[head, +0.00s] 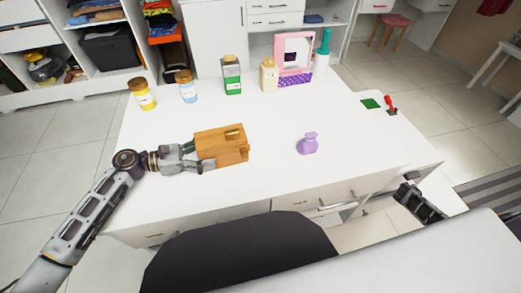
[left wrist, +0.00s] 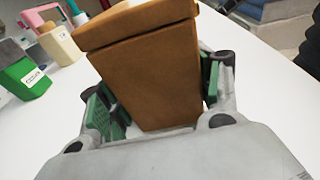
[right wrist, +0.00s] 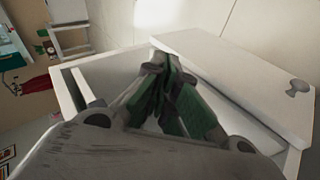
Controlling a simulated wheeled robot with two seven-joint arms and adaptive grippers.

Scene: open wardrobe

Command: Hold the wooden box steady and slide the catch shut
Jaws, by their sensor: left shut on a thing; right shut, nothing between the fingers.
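The wooden box (head: 222,146) sits on the white table at the left of middle in the head view. A small wooden piece, seemingly the catch (head: 234,133), shows on its top; whether it is open or shut I cannot tell. My left gripper (head: 201,155) is shut on the box's left end, one finger on each side. The box (left wrist: 150,70) fills the middle of the left wrist view between the green pads of the left gripper (left wrist: 160,115). My right gripper (head: 408,190) is away from the box, off the table's front right edge. Its fingers (right wrist: 165,80) are together and empty.
A yellow jar (head: 142,94), a blue jar (head: 187,87), a green bottle (head: 232,78), a cream bottle (head: 269,76) and a pink frame (head: 294,52) line the back. An open drawer (right wrist: 75,92) shows near my right gripper.

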